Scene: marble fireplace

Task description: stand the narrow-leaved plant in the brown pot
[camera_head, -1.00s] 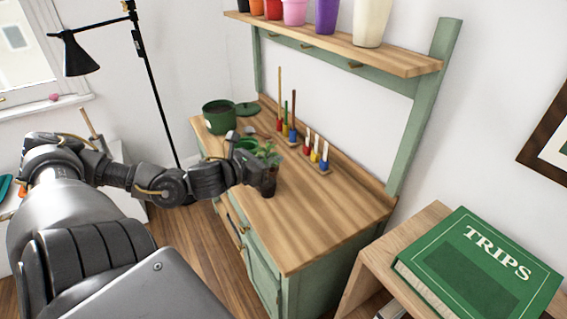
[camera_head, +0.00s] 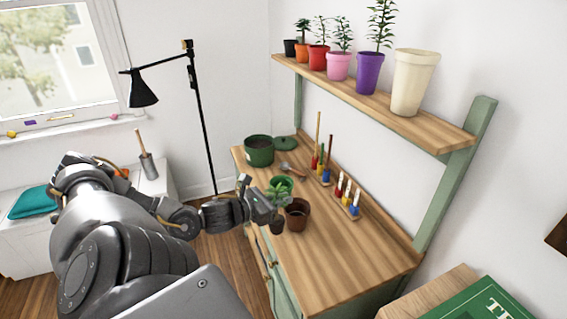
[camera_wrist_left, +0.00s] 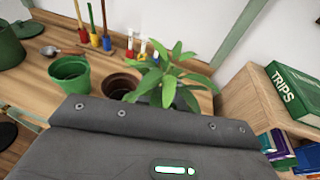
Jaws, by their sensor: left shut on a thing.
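My left gripper (camera_head: 268,212) is shut on a plant with pointed green leaves (camera_head: 277,194) and a dark lower part (camera_head: 277,225). It holds the plant near the bench's front edge. The leaves also show in the left wrist view (camera_wrist_left: 172,80), where my gripper body hides the lower part. The brown pot (camera_head: 298,214) stands upright on the bench, just right of the held plant in the head view. Its dark inside shows, with no plant standing in it. In the left wrist view the brown pot (camera_wrist_left: 117,84) is partly behind the leaves.
A small green pot (camera_head: 288,182) and a large green pot (camera_head: 258,152) stand farther back on the wooden bench (camera_head: 340,262). Colored tools stand in racks (camera_head: 345,208) along the back. A shelf (camera_head: 430,128) above holds several potted plants. The bench's front right is clear.

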